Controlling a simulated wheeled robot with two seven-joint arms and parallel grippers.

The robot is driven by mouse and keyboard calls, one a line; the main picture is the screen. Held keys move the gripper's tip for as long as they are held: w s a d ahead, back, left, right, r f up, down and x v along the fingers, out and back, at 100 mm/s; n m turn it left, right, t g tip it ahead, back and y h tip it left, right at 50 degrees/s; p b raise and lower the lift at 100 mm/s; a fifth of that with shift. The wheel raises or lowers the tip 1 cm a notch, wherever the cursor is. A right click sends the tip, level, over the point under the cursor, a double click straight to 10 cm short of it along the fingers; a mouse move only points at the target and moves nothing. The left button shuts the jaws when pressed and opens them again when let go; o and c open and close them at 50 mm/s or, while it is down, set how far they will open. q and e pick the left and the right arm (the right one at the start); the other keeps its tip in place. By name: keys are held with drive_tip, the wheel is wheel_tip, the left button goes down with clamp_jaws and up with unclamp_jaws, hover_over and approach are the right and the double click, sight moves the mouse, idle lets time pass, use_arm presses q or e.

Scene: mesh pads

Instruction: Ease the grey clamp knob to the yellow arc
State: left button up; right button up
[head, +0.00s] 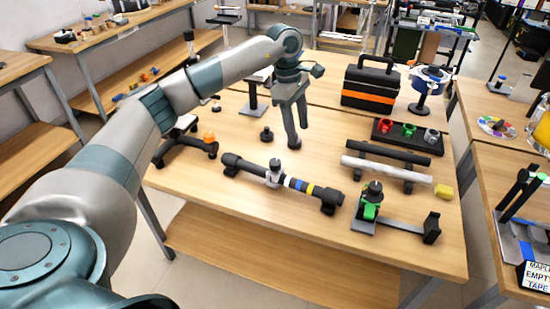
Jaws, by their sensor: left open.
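A black bar (245,164) lies across the middle of the table on dark end supports. A grey clamp with an upright knob (274,167) sits around it, left of its coloured bands. To the right along the bar come white, blue and yellow bands; the yellow band (309,190) is nearest the right end, apart from the clamp. My left gripper (295,143) points down behind the bar, to the upper right of the knob, open and apart from it. The gap between its fingers is hard to see. My right gripper is out of view.
A green clamp (370,211) with a dark knob stands right of the bar. Behind it lie a dark rod and a white rod (386,170), and a tray (381,137) with coloured rings. A toolbox (370,85) stands at the back. The front left tabletop is clear.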

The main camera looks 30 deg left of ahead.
use_arm(q)
wheel_tip(320, 180, up, 3)
drive_tip(key=y, duration=0.2)
hover_over(275, 162)
drive_tip(key=shift+a+g, duration=0.1)
drive_tip(key=shift+g, duration=0.2)
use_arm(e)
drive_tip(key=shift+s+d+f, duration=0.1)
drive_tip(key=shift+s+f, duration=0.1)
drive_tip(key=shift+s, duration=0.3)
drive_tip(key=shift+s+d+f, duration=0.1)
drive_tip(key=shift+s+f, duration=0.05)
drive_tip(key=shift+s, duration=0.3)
use_arm(q)
drive_tip(key=shift+f, duration=0.1)
wheel_tip(275, 162, down, 15)
drive_tip(key=p, duration=0.5)
drive_tip(key=shift+f, duration=0.2)
drive_tip(key=shift+f+p, duration=0.45)
drive_tip(key=shift+f, duration=0.55)
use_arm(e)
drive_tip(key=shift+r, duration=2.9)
use_arm(q)
drive_tip(key=shift+c, duration=0.6)
drive_tip(key=c, duration=0.9)
